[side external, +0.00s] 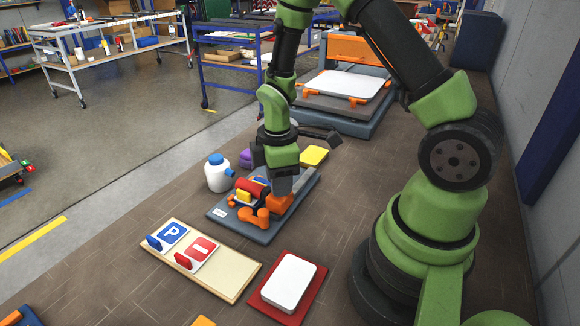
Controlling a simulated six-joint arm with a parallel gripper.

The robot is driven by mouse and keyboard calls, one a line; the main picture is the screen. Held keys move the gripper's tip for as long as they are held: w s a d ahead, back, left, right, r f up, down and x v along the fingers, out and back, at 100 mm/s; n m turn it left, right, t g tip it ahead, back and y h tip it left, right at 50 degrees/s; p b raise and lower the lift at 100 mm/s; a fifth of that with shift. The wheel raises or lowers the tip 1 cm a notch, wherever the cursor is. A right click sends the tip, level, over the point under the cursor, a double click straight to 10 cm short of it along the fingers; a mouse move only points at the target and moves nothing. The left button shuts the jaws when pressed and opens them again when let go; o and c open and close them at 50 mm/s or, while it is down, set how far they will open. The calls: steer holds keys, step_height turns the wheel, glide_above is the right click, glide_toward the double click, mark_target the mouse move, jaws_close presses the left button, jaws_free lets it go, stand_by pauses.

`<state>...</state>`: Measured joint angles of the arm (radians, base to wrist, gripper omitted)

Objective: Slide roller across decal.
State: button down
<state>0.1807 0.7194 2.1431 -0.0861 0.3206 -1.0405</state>
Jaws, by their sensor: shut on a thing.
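My gripper (283,186) is low over the grey tool tray (228,214). It is shut on an orange-handled tool (278,205) at the tray's right side; the jaws hide part of it, and I cannot tell if this is the roller. A red cylindrical piece (252,186) lies in the tray just left of the jaws. A cream board (228,287) in front bears a blue P decal (172,234) and a red decal with a white bar (202,249), each with a small upright tab at its lower edge. A blank white plate (289,281) rests on a red mat (262,303).
A white bottle with a blue cap (217,174) stands left of the tray. An orange and grey machine (346,84) with a white panel stands farther back. Bare table lies left of the board.

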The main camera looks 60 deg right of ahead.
steer(key=shift+a, duration=0.25)
steer(key=c, duration=0.8)
jaws_free()
step_height(320, 180, up, 10)
